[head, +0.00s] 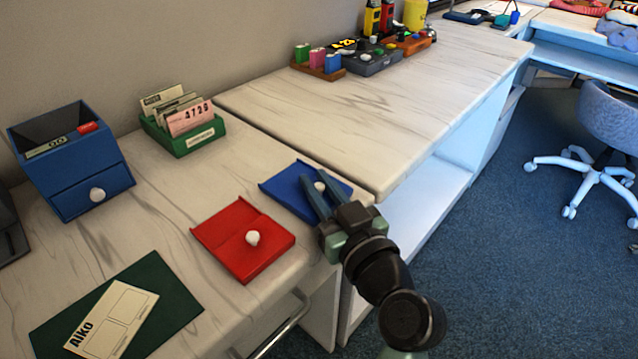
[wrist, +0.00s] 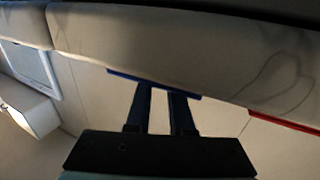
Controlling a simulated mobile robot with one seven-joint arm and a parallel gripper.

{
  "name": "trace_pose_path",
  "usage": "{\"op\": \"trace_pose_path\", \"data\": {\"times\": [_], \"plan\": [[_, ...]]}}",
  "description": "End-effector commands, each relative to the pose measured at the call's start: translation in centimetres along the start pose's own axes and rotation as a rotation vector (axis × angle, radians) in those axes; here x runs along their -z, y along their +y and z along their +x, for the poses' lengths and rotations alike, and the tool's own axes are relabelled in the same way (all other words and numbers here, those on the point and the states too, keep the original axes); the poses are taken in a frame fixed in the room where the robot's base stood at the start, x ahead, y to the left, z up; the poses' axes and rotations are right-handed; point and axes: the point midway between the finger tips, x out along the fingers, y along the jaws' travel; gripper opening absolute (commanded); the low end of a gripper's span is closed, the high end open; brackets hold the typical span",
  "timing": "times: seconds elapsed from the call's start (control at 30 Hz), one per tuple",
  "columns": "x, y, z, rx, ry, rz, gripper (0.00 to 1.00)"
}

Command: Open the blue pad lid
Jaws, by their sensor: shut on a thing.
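The blue pad (head: 285,187) lies flat near the front edge of the white marble-patterned desk, just left of the gap between two desks. Its lid bears a small white knob (head: 320,187) and looks down. My gripper (head: 317,182) reaches in from the lower right with its blue fingers at the knob, shut on it. The fingers hide the lid's right part.
A red pad (head: 228,232) with a white knob sits just left of the blue one. A green card box (head: 190,143), a blue drawer box (head: 95,188) and a dark green mat (head: 170,308) with a name card stand further left. The right desk's near part is clear.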

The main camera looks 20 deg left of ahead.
Motion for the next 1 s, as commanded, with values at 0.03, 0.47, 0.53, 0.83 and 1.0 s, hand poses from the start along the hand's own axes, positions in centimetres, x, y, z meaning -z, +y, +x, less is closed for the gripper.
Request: {"op": "trace_pose_path", "data": {"times": [0.03,0.47,0.53,0.83,1.0], "plan": [[0.0,0.0,0.0,0.001,-0.001,0.0,0.0],[-0.1,-0.2,0.4,0.002,-0.001,0.0,0.0],[-0.1,-0.5,1.1,0.003,-0.001,-0.001,0.0],[0.0,-1.1,2.7,0.0,-0.001,0.0,0.0],[0.0,-1.1,2.7,0.0,-0.001,0.0,0.33]]}}
